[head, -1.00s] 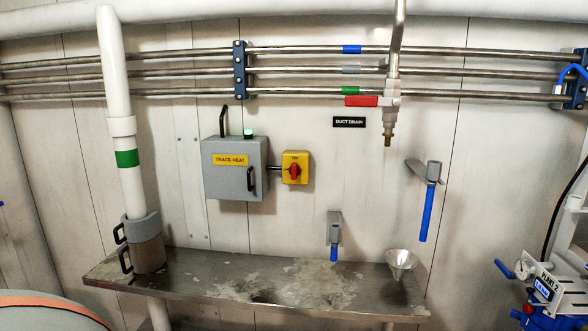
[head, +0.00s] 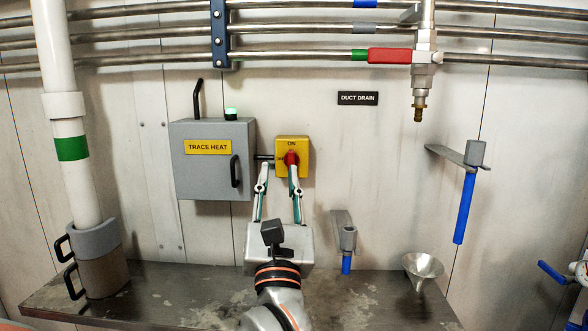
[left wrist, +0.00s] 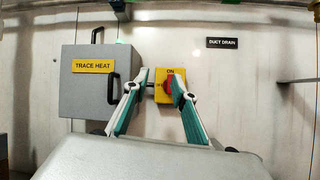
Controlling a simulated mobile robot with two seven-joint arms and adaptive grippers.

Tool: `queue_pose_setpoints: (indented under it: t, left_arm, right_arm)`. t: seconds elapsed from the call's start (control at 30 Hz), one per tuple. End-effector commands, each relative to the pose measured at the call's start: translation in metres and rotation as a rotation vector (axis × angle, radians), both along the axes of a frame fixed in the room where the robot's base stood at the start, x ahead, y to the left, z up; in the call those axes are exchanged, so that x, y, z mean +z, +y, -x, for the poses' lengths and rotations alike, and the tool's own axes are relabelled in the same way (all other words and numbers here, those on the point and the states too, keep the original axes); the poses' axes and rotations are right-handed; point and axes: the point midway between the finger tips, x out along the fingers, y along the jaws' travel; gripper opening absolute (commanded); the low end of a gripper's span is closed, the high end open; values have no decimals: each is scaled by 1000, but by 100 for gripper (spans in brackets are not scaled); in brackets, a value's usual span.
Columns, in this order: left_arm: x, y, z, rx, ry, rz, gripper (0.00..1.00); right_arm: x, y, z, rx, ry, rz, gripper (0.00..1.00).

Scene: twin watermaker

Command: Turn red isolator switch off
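The red isolator switch (head: 291,158) is a rotary knob on a yellow plate (head: 283,143) marked ON, on the wall right of the grey TRACE HEAT box. My left gripper (head: 279,165) is raised in front of the plate with its two fingers spread apart. In the left wrist view the fingertips (left wrist: 159,81) stand either side of the yellow plate, and the red knob (left wrist: 170,86) shows between them, partly hidden by the right finger. I cannot tell whether the right fingertip touches the knob. My right gripper is out of view.
The TRACE HEAT box (head: 212,170) with a lit green lamp (head: 231,113) stands close at the left. A metal shelf (head: 180,288) runs below, with a funnel (head: 422,269) at its right. A red-handled valve (head: 390,56) and DUCT DRAIN sign (head: 358,98) are upper right.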

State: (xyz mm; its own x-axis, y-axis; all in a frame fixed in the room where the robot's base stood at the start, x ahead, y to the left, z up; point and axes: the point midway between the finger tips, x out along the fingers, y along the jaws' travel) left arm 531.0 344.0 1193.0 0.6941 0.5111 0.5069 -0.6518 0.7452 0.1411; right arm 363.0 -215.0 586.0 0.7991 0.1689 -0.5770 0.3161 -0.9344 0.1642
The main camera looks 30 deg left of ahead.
Motion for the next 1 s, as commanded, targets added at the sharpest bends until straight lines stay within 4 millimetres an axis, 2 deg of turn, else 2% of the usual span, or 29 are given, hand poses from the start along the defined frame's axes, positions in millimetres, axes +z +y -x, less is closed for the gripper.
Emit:
queue_pose_setpoints:
  t: [0.1,0.23,0.37,0.7,1.0]
  left_arm:
    - [-7,-4,-11,-103,15,131,26]
    - [-10,-7,-18,-154,31,193,26]
    - [-5,-2,-28,-159,32,200,26]
    - [13,23,-67,-157,34,199,26]
    - [19,30,-79,-157,33,201,26]
  right_arm:
    - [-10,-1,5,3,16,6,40]
    - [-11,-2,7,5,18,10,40]
    - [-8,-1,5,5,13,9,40]
    - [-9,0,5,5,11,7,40]
    - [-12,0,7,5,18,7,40]
